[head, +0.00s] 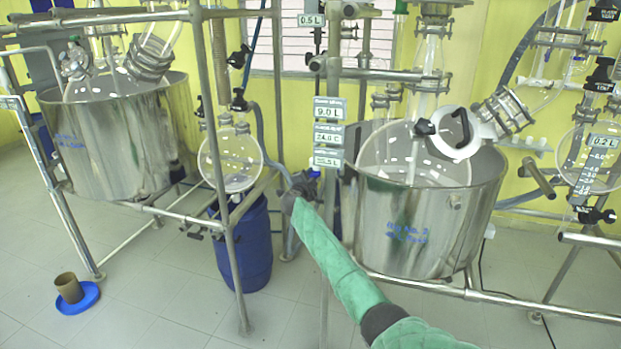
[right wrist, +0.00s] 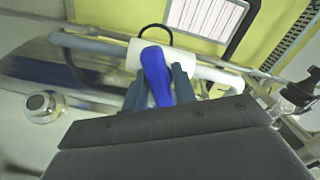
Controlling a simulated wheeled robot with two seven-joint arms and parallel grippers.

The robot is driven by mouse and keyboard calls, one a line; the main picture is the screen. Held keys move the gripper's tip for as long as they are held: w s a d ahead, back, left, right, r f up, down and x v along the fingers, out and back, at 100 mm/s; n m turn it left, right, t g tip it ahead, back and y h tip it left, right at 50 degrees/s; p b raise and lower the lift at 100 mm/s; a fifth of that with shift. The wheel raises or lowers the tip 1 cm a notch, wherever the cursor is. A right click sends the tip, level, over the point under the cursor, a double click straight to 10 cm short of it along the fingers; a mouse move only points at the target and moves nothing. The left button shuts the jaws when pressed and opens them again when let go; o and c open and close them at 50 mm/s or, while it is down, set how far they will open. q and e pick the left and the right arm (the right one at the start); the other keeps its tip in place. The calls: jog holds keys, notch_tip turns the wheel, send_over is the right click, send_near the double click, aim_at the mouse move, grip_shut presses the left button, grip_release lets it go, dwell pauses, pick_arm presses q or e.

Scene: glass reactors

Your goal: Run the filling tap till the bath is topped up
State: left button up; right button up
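A steel bath (head: 425,225) with blue writing stands right of centre in the head view, with a round glass vessel (head: 390,150) inside it. A display plate (head: 329,108) on the post beside it reads 9.0 L. My right gripper (head: 298,190) is at the end of the green-sleeved arm, by the post left of this bath. In the right wrist view, a blue tap lever (right wrist: 157,76) on a white valve body (right wrist: 140,52) stands between my right gripper's fingers (right wrist: 160,88), which appear closed on it. The water level is hidden. My left gripper is not in view.
A second steel bath (head: 125,140) stands at the left on a metal frame (head: 222,150). A glass flask (head: 230,160) hangs above a blue drum (head: 242,245). A brown cup (head: 69,286) stands on a blue dish at the lower left. The floor in front is clear.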

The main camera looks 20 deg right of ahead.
jog(key=shift+f, duration=0.1)
jog(key=m+b, duration=0.2)
jog(key=m, duration=0.2)
jog(key=shift+m, duration=0.3)
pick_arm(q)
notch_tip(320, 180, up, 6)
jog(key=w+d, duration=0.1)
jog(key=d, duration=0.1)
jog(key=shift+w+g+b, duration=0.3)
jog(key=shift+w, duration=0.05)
pick_arm(e)
jog(key=shift+m, duration=0.5)
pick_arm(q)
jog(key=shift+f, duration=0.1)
pick_arm(e)
jog(key=o, duration=0.8)
jog(key=shift+o, duration=0.2)
jog(key=shift+a, duration=0.1)
